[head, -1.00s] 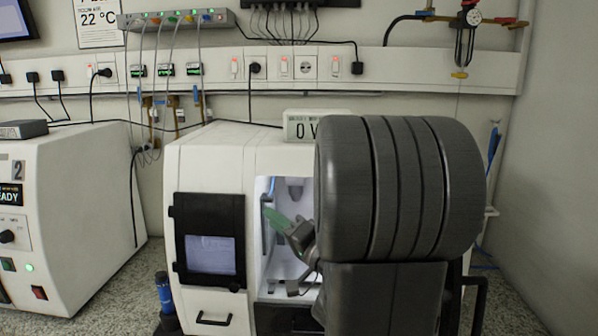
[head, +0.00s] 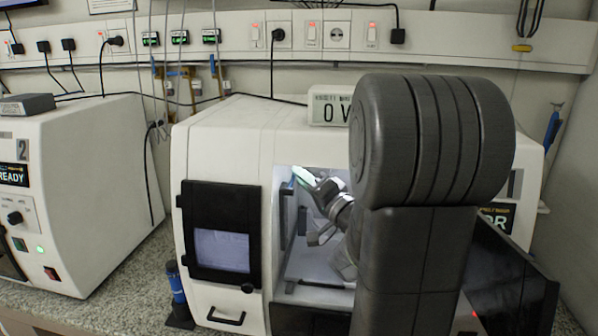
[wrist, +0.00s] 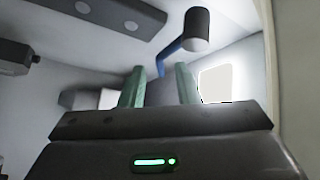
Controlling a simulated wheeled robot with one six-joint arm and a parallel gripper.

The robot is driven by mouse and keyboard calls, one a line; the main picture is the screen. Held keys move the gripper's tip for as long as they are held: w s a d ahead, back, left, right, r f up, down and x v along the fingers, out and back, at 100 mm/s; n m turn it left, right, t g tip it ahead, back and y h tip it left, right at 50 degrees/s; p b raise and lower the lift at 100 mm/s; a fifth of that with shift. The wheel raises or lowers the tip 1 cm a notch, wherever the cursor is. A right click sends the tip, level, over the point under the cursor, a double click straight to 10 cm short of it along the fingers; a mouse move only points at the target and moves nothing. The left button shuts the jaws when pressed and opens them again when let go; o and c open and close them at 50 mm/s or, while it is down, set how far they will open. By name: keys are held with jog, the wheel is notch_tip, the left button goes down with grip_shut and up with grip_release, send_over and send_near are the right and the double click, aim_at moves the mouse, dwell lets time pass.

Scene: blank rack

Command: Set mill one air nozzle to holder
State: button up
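Mill one (head: 225,140) is the white machine in the middle of the head view, with its chamber open at the front. My gripper (head: 303,177) is inside the upper part of the chamber, its green fingers pointing up and left. In the wrist view my gripper (wrist: 159,80) has its two green fingers apart, with nothing visibly clamped. Beyond them a blue stem rises to a dark cylindrical head with a paler end, which looks like the air nozzle (wrist: 185,42). The stem shows between the fingers in the picture; its distance is unclear. I cannot make out a marked holder.
A dark door panel (head: 510,285) stands open at the lower right. A black-framed window (head: 220,235) is left of the opening. A second white machine (head: 85,190) marked 2 stands at left. The chamber walls are close around my gripper. My arm hides the chamber's right side.

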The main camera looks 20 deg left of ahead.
jog(key=shift+x, duration=1.05)
jog(key=shift+c, duration=0.2)
grip_shut()
